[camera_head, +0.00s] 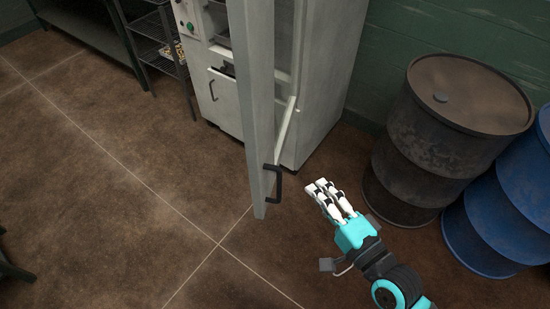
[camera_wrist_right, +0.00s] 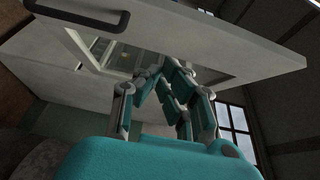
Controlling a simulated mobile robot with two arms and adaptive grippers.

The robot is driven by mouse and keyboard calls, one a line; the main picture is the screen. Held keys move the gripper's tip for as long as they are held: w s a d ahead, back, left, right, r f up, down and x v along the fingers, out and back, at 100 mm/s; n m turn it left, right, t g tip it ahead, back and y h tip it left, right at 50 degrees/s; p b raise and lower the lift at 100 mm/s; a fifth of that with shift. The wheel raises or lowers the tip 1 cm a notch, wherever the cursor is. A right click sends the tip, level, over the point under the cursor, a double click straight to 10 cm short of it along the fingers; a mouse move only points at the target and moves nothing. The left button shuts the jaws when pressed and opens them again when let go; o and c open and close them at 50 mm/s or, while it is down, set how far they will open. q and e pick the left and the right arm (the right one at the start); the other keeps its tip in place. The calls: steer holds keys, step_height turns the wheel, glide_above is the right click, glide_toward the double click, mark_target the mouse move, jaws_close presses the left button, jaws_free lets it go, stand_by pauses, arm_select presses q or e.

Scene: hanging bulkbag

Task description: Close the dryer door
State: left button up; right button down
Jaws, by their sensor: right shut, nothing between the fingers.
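The dryer (camera_head: 325,75) is a pale grey cabinet at the top middle of the head view. Its tall door (camera_head: 252,85) stands open, swung out toward me, with a dark handle (camera_head: 272,183) low on its outer edge. In the right wrist view the door (camera_wrist_right: 215,42) spans the top, and its handle (camera_wrist_right: 88,14) is at the upper left. My right gripper (camera_head: 319,187) is shut and empty, just right of the handle and apart from it in the head view. It also shows in the right wrist view (camera_wrist_right: 160,75). My left gripper is not in view.
A rusty dark barrel (camera_head: 440,135) and a blue barrel (camera_head: 510,215) stand at the right, close to my right arm. A wire shelf rack (camera_head: 160,45) and a dark bench (camera_head: 95,30) are at the upper left.

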steer(key=p, duration=0.2)
glide_toward(264, 142)
steer(key=w+d, duration=0.1)
steer(key=d, duration=0.2)
steer(key=w+a, duration=0.1)
steer(key=w+a+p, duration=0.1)
steer(key=a, duration=0.1)
steer(key=w+a+p, duration=0.1)
steer(key=a, duration=0.1)
steer(key=shift+w+a+f, duration=0.15)
steer(key=shift+w+a, duration=0.05)
steer(key=shift+a, duration=0.05)
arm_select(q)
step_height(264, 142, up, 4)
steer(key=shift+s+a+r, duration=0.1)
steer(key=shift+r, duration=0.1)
